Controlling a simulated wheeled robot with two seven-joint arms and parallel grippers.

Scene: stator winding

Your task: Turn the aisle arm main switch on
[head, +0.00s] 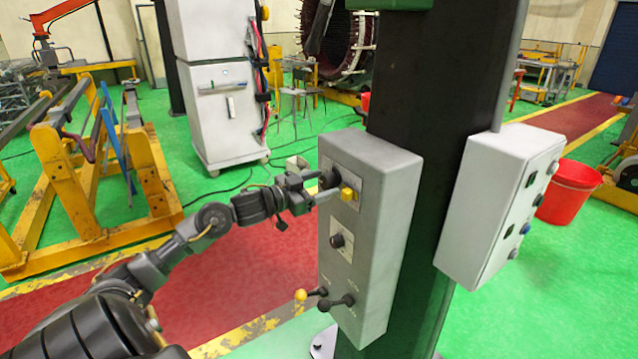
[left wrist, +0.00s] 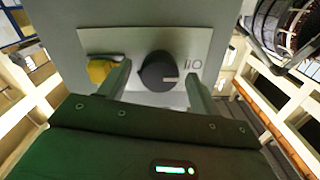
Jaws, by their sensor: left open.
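A grey control box (head: 375,220) is fixed to the dark column. Its upper plate bears a round black knob (head: 328,177) and a yellow knob (head: 349,193). My left gripper (head: 317,187) is at this plate, fingers toward the black knob. In the left wrist view the black knob (left wrist: 157,71) sits between the open fingers (left wrist: 156,85), with a gap to the right finger. A pale mark on the knob points right, and marks like I and O (left wrist: 192,72) are beside it. The yellow knob (left wrist: 101,70) is left of the left finger. My right gripper is out of view.
Lower on the box are another black knob (head: 338,241) and two levers, one yellow-tipped (head: 301,295) and one black (head: 325,304). A white box (head: 490,215) with buttons hangs on the column's right side. A red bucket (head: 569,190) stands behind it.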

